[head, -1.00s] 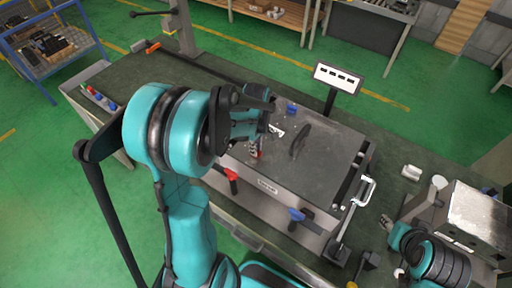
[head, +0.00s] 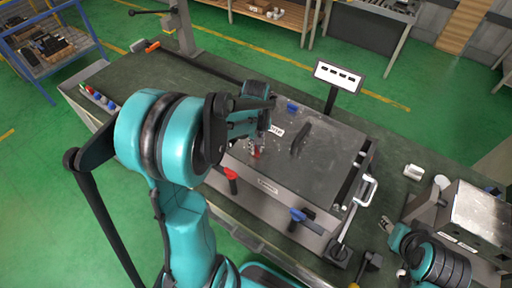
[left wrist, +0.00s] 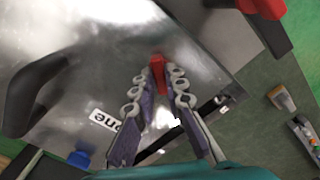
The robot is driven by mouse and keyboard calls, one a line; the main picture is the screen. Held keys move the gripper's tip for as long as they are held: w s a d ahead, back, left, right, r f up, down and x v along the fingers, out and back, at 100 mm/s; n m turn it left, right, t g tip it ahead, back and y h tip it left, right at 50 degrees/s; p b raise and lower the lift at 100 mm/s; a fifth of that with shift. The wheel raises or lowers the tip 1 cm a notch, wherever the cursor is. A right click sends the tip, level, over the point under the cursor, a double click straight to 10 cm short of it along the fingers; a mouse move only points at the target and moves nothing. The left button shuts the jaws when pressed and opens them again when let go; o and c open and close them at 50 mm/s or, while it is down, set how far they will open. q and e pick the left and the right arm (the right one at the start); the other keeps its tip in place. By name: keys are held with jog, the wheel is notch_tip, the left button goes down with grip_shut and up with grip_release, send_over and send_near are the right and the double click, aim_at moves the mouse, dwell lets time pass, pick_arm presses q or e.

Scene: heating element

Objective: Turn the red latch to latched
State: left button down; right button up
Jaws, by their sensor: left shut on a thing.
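The grey metal box (head: 325,150) stands on the bench with a flat lid. My left gripper (head: 256,151) points down over the lid's left part. In the left wrist view its fingers (left wrist: 162,72) are closed around a small red piece (left wrist: 157,64), mostly hidden between the tips. A second red part, a handle (head: 230,174), sits on the box's front side and also shows at the top right of the left wrist view (left wrist: 264,8); it is apart from the fingers. My right arm is at the lower right; its fingers are too unclear to read.
A black handle (head: 300,138) stands up from the lid. A blue handle (head: 298,214) is on the box's front, and a blue piece (head: 292,107) is at the lid's far edge. A small sign (head: 338,77) stands behind. A metal unit (head: 475,215) stands at the right.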

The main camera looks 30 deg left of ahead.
aim_at(256, 149)
pick_arm(q)
jog(key=m, duration=0.5)
jog(key=shift+m+b, duration=0.3)
jog(key=shift+b, duration=0.05)
jog(key=m, duration=0.4)
jog(key=shift+m, duration=0.4)
jog(key=c, duration=1.6)
grip_release()
jog(key=shift+o, duration=0.2)
notch_tip(256, 149, up, 12)
jog(key=shift+b, duration=0.3)
